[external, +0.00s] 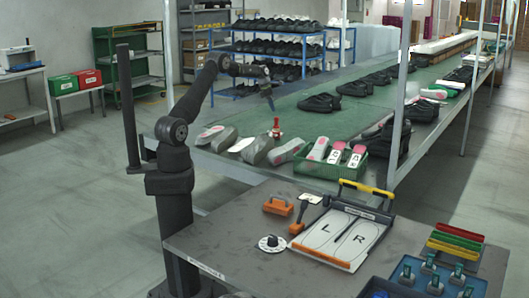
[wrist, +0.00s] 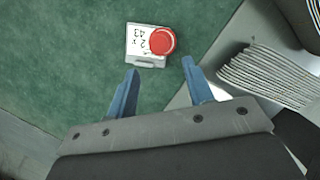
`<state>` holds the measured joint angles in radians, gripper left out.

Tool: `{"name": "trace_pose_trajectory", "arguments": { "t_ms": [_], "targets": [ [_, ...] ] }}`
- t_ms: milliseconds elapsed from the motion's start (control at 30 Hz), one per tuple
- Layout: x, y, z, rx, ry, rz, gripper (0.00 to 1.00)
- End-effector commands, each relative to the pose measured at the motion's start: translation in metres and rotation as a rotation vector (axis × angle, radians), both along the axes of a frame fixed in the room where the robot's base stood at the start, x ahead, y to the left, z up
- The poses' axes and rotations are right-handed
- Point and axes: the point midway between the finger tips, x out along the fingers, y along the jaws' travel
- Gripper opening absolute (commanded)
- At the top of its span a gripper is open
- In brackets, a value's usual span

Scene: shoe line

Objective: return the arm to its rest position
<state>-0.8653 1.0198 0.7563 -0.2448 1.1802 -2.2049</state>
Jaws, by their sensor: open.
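My gripper (external: 268,100) is raised above the near end of the green conveyor (external: 245,107), with its fingers pointing down. My arm reaches up from its base at the lower left and bends over at the elbow. In the wrist view my gripper (wrist: 160,72) shows two blue fingers spread apart with nothing between them. A small white block marked 2 x 43 with a round red top (wrist: 162,41) lies on the green surface just beyond the fingertips in that picture, apart from them.
Grey shoe forms (external: 258,150) and a green crate (external: 318,168) stand along the conveyor's near edge. Black shoes (external: 320,103) line the belt. A grey bench (external: 235,245) in front holds a board marked L and R (external: 338,234). A dark post (external: 128,110) stands left of my arm.

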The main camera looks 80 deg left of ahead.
Motion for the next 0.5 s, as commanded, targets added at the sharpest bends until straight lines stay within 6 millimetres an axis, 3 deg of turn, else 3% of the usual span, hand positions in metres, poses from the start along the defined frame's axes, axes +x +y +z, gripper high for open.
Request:
{"name": "trace_pose_trajectory", "arguments": {
  "t_ms": [500],
  "targets": [
    [0.03,0.0,-0.097,0.001,-0.001,0.0,0.47]
  ]
}}
